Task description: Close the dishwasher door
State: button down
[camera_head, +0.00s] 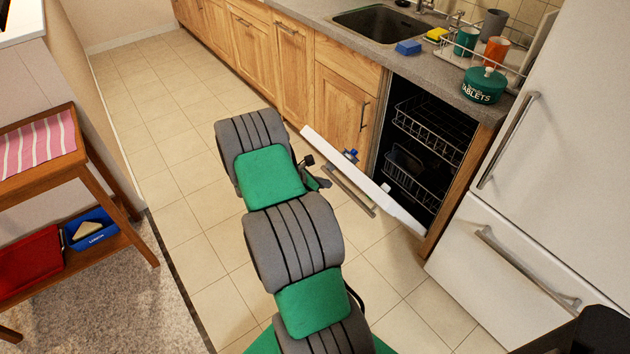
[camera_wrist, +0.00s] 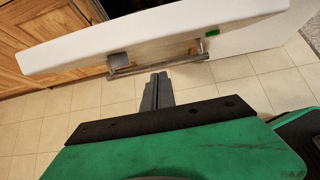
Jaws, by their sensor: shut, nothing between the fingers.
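The dishwasher door (camera_head: 367,181) is a white panel hinged low at the dishwasher (camera_head: 428,140), tilted open over the floor. A metal bar handle (camera_head: 351,191) runs along its outer face. In the wrist view the door (camera_wrist: 150,40) crosses the top, with its handle (camera_wrist: 155,66) below the panel. My gripper (camera_wrist: 158,78) is shut and empty, with its fingertips pointing towards the handle from just below it in the picture; I cannot tell whether they touch. In the head view my gripper (camera_head: 318,180) shows partly behind my arm, left of the door. Two wire racks are inside the dishwasher.
A white fridge (camera_head: 545,150) with bar handles stands right of the dishwasher. Wooden cabinets (camera_head: 262,52) run to the left. A wooden side table (camera_head: 95,185) stands at the left on a rug. The tiled floor (camera_head: 180,215) between is clear.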

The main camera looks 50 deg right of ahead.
jog(key=d, duration=0.1)
jog(key=d+r, duration=0.1)
jog(key=s+d, duration=0.1)
jog(key=d, duration=0.1)
jog(key=shift+r+p, duration=0.3)
jog(key=shift+p, duration=0.1)
jog(key=shift+r, duration=0.1)
